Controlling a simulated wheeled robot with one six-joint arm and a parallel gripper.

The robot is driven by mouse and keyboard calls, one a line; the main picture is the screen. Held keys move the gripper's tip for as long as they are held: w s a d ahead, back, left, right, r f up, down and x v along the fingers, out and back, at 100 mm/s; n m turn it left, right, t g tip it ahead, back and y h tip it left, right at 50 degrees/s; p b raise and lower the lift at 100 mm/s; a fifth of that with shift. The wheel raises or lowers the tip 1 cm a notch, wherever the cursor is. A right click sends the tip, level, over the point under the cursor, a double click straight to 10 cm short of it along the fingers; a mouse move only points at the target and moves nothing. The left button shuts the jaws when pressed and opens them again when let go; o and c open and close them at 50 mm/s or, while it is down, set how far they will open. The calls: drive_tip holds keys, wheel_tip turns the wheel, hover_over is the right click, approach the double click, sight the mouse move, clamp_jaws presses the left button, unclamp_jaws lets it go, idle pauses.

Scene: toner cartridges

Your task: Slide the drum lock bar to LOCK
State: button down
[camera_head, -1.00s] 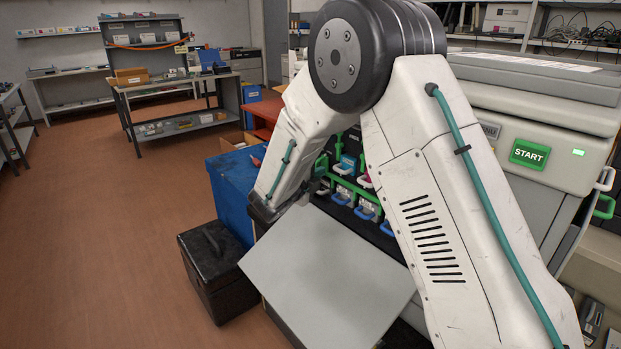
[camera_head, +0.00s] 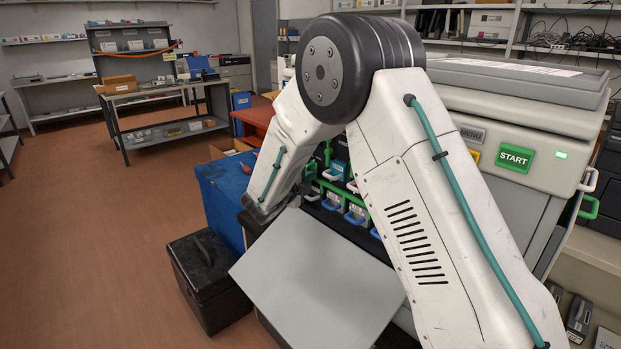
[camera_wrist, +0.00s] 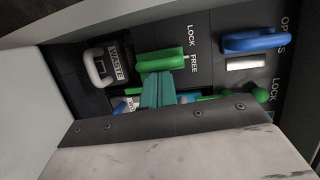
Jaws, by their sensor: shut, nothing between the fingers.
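In the wrist view, a green handle (camera_wrist: 160,61) lies beside the printed words LOCK and FREE. I take it to be the drum lock bar. My gripper (camera_wrist: 158,88) has teal fingers, shut and empty, with their tips just below this handle. I cannot tell whether they touch it. A second green piece with a rounded end (camera_wrist: 260,94) is at the right, near another LOCK label. In the head view, my arm hides the fingertips and much of the machine's open front.
A blue handle (camera_wrist: 254,40) and a white handle by a WASTE label (camera_wrist: 98,68) flank the green handle. In the head view, a grey panel (camera_head: 315,285) juts out below the cartridge bay. A blue bin (camera_head: 220,195) and black box (camera_head: 208,280) stand left; floor beyond is clear.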

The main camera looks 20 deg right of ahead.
drive_tip(key=s+a, duration=0.3)
drive_tip(key=a, duration=0.3)
drive_tip(key=shift+a, duration=0.15)
idle(0.6)
